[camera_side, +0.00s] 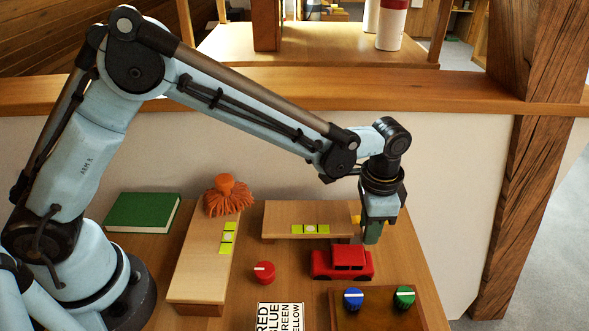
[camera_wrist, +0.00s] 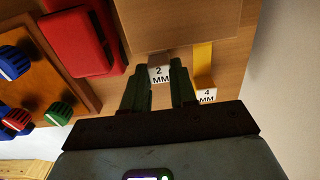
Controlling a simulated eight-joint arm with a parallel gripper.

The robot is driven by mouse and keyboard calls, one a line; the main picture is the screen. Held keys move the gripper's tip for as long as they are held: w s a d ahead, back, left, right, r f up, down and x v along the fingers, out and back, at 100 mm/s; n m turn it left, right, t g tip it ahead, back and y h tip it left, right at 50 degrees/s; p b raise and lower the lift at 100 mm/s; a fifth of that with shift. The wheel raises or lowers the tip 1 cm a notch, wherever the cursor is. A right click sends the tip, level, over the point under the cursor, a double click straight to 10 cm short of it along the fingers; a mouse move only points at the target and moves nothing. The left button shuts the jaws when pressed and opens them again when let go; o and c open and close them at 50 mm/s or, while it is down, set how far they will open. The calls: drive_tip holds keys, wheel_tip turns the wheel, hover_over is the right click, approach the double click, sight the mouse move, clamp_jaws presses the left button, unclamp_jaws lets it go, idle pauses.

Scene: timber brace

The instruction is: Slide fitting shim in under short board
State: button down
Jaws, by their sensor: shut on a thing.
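The short board (camera_side: 280,217) lies at the back middle of the table, raised on a support, with yellow-green squares on top. It also shows in the wrist view (camera_wrist: 180,22). My gripper (camera_side: 373,234) is low at the board's right end. In the wrist view my gripper (camera_wrist: 159,88) is shut on a shim marked 2 MM (camera_wrist: 160,73), its labelled end between the fingertips. That shim is close to the board's edge; I cannot tell whether its far end is under it. A yellow shim marked 4 MM (camera_wrist: 204,60) lies beside it, right of the fingers.
A red toy car (camera_side: 342,262) stands close in front of my gripper. A wooden box with blue and green knobs (camera_side: 378,318) is nearer.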

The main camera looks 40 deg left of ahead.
drive_tip(key=c, duration=0.9)
unclamp_jaws()
drive_tip(key=shift+a, duration=0.1)
wheel_tip(320, 180, up, 12)
drive_tip(key=shift+r, duration=0.1)
drive_tip(key=s+a+r+n+t, duration=0.1)
drive_tip(key=s+a+r+n, duration=0.1)
drive_tip(key=a, duration=0.4)
drive_tip(key=s+a+r+n+t, duration=0.2)
drive_tip(key=s+a, duration=0.1)
drive_tip(key=a, duration=0.3)
drive_tip(key=shift+s+a+f+n+t, duration=0.65)
drive_tip(key=shift+s+a+n, duration=0.2)
drive_tip(key=shift+s+a, duration=0.65)
drive_tip(key=shift+s+a+f+n+t, duration=0.7)
drive_tip(key=shift+s+a, duration=0.55)
drive_tip(key=shift+a, duration=0.45)
drive_tip(key=shift+s+a+f+n+t, duration=0.6)
drive_tip(key=shift+s+a+n, duration=0.35)
drive_tip(key=shift+s+a, duration=0.55)
